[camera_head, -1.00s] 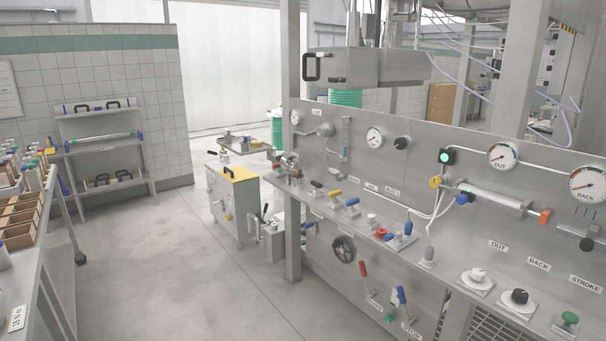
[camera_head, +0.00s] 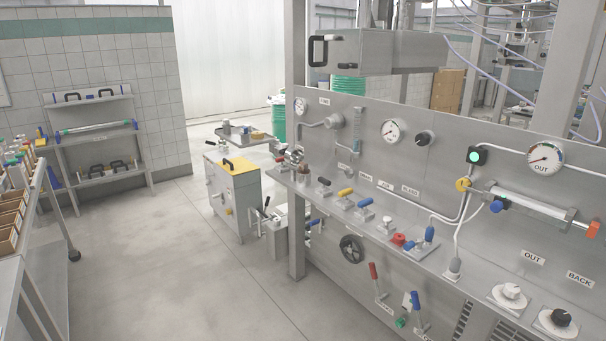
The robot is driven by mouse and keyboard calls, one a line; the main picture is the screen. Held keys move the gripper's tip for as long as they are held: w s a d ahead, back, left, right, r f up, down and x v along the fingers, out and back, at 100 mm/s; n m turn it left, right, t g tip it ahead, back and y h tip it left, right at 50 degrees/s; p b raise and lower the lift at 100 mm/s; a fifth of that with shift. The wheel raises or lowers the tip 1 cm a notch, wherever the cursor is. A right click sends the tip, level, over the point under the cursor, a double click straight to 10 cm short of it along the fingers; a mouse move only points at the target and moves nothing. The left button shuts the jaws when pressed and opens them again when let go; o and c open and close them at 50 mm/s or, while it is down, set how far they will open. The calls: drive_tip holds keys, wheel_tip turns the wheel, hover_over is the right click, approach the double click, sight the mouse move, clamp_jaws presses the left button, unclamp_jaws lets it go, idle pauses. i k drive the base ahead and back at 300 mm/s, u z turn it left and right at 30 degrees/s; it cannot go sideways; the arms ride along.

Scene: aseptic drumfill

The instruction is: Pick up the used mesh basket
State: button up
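I cannot make out a used mesh basket in this view; it may be hidden or too small to tell. My gripper is not in view. A steel tray table (camera_head: 262,148) in the middle distance carries several small items that are too small to identify. A grey cabinet with a yellow top (camera_head: 234,193) and a black handle stands in front of it.
A long control panel (camera_head: 450,185) with gauges, valves and levers fills the right. A wall-side shelf rack (camera_head: 98,142) holds handled items at the left. A cart with wooden trays (camera_head: 10,218) stands at the left edge. Open floor (camera_head: 160,255) lies between.

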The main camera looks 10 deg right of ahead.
sight(303, 167)
drive_tip(key=u, duration=0.25)
drive_tip(key=i, duration=0.45)
drive_tip(key=u, duration=0.7)
drive_tip(key=i, duration=0.65)
drive_tip(key=u, duration=0.5)
drive_tip(key=i, duration=1.05)
